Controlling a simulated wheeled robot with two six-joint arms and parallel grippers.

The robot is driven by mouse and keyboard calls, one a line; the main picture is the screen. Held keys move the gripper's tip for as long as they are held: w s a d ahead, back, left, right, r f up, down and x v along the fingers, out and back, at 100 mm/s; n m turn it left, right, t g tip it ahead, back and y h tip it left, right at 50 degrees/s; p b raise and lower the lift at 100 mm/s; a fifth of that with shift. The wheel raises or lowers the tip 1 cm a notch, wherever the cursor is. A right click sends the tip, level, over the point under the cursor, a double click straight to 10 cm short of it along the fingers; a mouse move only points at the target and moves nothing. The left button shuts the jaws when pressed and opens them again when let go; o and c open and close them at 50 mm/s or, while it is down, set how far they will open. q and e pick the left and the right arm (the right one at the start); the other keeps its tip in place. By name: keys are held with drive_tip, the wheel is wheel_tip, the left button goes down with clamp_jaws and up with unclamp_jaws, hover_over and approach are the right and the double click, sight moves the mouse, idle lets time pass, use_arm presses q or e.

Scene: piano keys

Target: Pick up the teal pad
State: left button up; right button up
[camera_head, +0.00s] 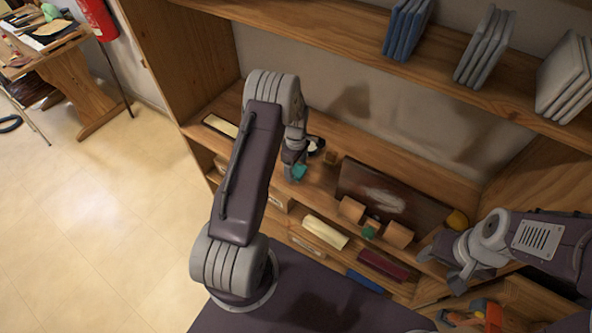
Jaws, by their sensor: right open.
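A small teal piece (299,172), which looks like the teal pad, shows right at the fingertips of my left gripper (293,168), over the middle shelf. The gripper points down and its fingers partly hide the piece. I cannot tell whether they grip it or only stand beside it. My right gripper (440,269) is open and empty at the lower right, in front of the shelf and well apart from the teal piece.
On the shelf (440,170) are a dark board (390,195), wooden blocks (351,209), a small green piece (369,233) and a yellow-orange ball (457,220). A cream block (325,231) and a dark red block (383,265) lie lower. Blue pads (407,30) stand above.

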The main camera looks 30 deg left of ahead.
sight(296, 169)
use_arm(q)
drive_tip(key=shift+s+r, duration=0.15)
drive_tip(key=c, duration=1.2)
wheel_tip(296, 169, up, 10)
drive_tip(key=b, duration=0.1)
drive_tip(key=shift+b, duration=0.3)
